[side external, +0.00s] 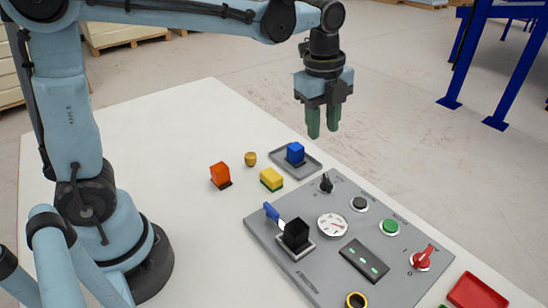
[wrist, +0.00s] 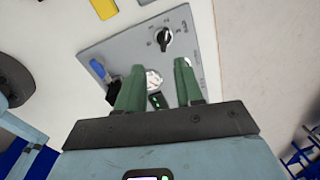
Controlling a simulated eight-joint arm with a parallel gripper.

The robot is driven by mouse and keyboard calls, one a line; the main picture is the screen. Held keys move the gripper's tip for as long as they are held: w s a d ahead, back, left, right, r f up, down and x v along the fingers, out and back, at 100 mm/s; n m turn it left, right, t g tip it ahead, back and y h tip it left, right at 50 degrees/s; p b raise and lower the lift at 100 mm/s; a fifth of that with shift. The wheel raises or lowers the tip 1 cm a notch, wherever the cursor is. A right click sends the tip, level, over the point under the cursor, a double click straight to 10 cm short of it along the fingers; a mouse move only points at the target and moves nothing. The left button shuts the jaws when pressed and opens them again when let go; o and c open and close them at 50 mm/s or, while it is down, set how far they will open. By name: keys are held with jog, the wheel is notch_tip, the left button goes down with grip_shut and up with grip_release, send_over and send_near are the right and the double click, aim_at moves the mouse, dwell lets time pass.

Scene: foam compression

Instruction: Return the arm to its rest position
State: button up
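My gripper (side external: 323,122) hangs in the air above the far side of the table, fingers pointing down, near the grey tray with the blue block. Its two green fingers are apart with nothing between them. In the wrist view my gripper (wrist: 158,82) also shows spread fingers, with the grey control panel (wrist: 122,48) beyond them. The fingers hide part of the panel there. My light-blue arm reaches across the top of the side view.
The control panel (side external: 310,272) carries a black block (side external: 296,234), a dial (side external: 332,225), buttons and a red knob (side external: 422,258). A blue block (side external: 295,153) sits on a grey tray (side external: 313,166). Orange (side external: 220,175) and yellow (side external: 271,179) blocks lie nearby. A red tray (side external: 476,291) is front right.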

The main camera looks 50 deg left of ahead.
jog(key=s+a+f+n+t, duration=0.1)
jog(key=s+a+n+t, duration=0.2)
jog(key=n, duration=0.7)
jog(key=s+a+f+n+t, duration=0.2)
jog(key=s+a+n+t, duration=0.1)
jog(key=s+n, duration=0.5)
jog(key=shift+s+n, duration=0.25)
jog(key=shift+n, duration=0.85)
jog(key=shift+a, duration=0.1)
